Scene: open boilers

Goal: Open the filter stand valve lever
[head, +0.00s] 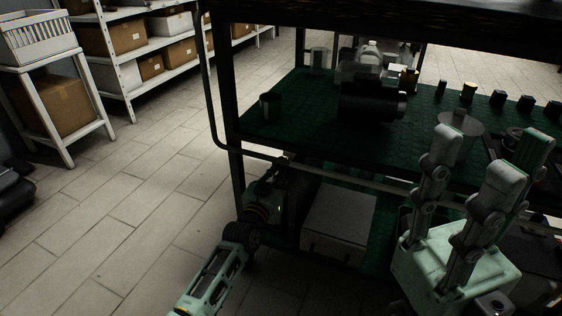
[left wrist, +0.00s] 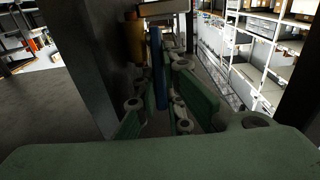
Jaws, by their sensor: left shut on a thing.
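The blue valve lever (left wrist: 158,66) stands upright in the middle of the left wrist view, between the fingers of my left gripper (left wrist: 164,88). The gripper is shut on it. A brown-orange cylinder (left wrist: 134,38) stands just left of the lever. In the head view my left gripper (head: 266,203) is low at the left front post of the dark rack; the lever is hidden there. My right gripper (head: 480,175), green with three grey fingers pointing up, is at the right, close to the camera. Its fingers are spread and empty.
A dark rack with a green shelf (head: 300,120) fills the middle and right, holding a black cylinder (head: 372,104) and small jars. A white box (head: 338,222) sits on its lower level. White shelving with cartons (head: 125,35) stands at the back left.

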